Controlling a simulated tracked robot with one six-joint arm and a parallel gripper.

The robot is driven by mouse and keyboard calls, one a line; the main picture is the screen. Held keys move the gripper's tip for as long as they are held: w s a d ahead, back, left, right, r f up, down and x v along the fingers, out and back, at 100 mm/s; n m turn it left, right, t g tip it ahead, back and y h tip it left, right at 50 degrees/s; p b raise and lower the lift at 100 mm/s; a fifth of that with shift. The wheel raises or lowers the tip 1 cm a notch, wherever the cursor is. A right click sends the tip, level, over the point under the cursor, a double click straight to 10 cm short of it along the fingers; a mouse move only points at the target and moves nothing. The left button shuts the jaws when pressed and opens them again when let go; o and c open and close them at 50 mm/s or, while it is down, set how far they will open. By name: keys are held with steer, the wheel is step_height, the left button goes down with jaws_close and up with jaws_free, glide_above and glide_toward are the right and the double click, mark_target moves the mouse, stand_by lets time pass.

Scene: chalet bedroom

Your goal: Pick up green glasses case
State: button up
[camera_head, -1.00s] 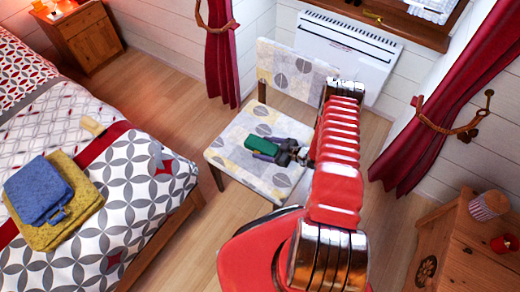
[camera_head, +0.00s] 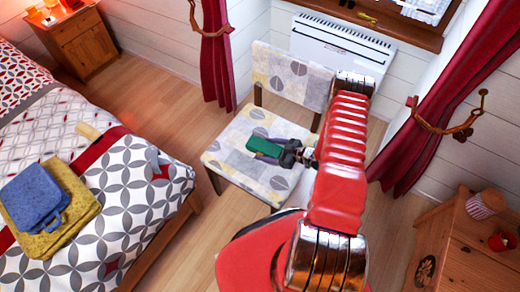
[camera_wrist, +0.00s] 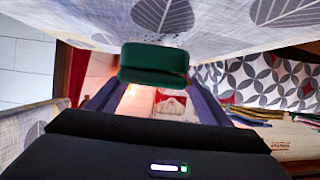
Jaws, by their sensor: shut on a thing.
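The green glasses case (camera_head: 265,147) is over the seat of the patterned chair (camera_head: 225,147) in the head view. My gripper (camera_head: 272,150) is shut on the case, with its dark fingers along the case's sides. In the wrist view the green case (camera_wrist: 154,64) is between the tips of my fingers, close to the pale leaf-patterned fabric. I cannot tell whether the case still touches the seat. Part of the seat is hidden by my arm.
The chair's backrest (camera_head: 290,75) stands behind the seat, with a white heater (camera_head: 343,48) beyond it. A bed (camera_head: 140,200) with folded blue and yellow cloths is at the left. A wooden cabinet (camera_head: 460,250) is at the lower right. Wooden floor (camera_head: 185,110) is clear between bed and chair.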

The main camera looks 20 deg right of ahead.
steer(key=s+d, duration=0.3)
steer(key=s, duration=0.1)
steer(key=s+d, duration=0.6)
steer(key=s, duration=0.1)
steer(key=shift+s+d, duration=0.25)
steer(key=shift+s, duration=0.1)
